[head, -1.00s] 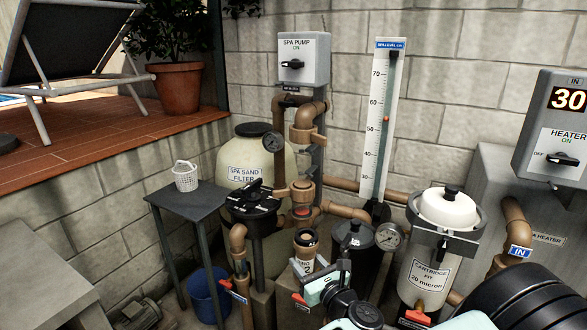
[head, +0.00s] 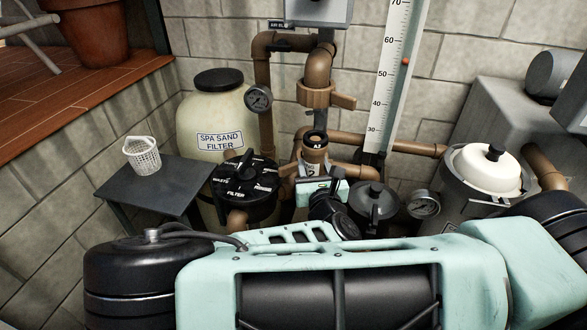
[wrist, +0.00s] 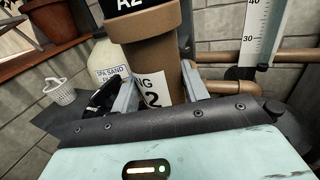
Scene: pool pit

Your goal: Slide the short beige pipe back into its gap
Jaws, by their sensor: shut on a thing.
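The short beige pipe (head: 314,153) is upright, with a black collar marked A2 at its top and a white label. It fills the middle of the wrist view (wrist: 152,62). My gripper (head: 322,186) is shut on it; in the wrist view a grey finger shows on each side (wrist: 158,92). The pipe's top is just below the upper union (head: 318,96), which has side handles and hangs under an elbow. The lower fitting (head: 288,170) is partly hidden behind the pipe. Whether the pipe is in line with the gap in depth cannot be told.
A black multiport valve (head: 246,186) is left of the pipe, and a dark lidded canister (head: 374,207) is right. A pressure gauge (head: 258,98), a spa sand filter (head: 215,115) and a level gauge board (head: 392,75) stand behind. A basket (head: 142,155) sits on a side table (head: 165,188).

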